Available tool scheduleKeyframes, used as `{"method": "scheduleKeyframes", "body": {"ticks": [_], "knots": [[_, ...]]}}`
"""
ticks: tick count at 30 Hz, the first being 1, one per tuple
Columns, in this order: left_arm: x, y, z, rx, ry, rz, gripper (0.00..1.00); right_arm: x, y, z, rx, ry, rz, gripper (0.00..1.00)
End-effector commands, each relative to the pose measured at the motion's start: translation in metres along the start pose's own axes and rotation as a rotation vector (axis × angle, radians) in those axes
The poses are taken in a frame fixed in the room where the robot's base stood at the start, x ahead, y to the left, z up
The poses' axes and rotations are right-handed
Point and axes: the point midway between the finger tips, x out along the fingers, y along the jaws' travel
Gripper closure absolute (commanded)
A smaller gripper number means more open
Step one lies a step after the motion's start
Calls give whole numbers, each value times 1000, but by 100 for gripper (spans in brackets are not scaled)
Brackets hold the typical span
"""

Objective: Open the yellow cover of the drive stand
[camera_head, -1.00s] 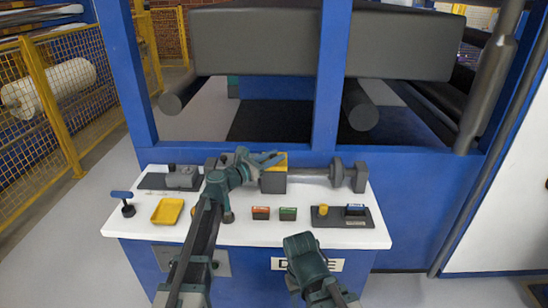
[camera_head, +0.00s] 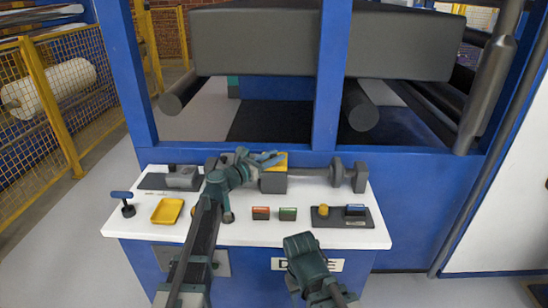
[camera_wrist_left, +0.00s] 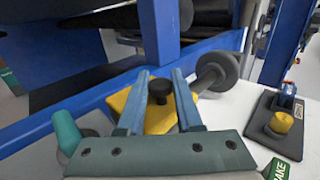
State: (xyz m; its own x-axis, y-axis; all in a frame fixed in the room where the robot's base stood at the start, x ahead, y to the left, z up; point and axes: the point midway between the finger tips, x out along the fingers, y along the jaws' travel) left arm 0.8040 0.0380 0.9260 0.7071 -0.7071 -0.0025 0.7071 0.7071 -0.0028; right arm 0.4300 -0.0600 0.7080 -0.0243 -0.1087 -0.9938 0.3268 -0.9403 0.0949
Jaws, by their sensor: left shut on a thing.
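The drive stand's yellow cover (camera_head: 282,163) lies flat on top of a grey block (camera_head: 272,183) at the back of the white table. In the left wrist view the cover (camera_wrist_left: 155,118) carries a black knob (camera_wrist_left: 160,90) between my finger pads. My left gripper (camera_head: 270,158) reaches over the cover from the left, and its blue fingers (camera_wrist_left: 161,74) are shut on the knob. The gripper partly hides the cover in the head view. My right arm shows at the bottom centre, but its fingers do not show.
A grey shaft with a round flange (camera_head: 338,172) extends right of the block. A yellow tray (camera_head: 167,211) lies left. Blue frame posts (camera_head: 331,80) rise behind.

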Motion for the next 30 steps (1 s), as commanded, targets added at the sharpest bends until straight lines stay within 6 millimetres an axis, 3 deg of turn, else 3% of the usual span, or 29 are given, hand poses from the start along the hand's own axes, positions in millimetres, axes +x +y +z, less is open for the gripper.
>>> {"method": "scheduleKeyframes", "body": {"ticks": [5,18,30], "knots": [[2,2,9,-34,35,0,100,-17,2,1,0,0,0,50],[15,16,31,-252,254,0,100,-85,8,5,0,0,0,50],[25,26,36,-402,401,1,100,-118,11,7,1,0,0,50]]}}
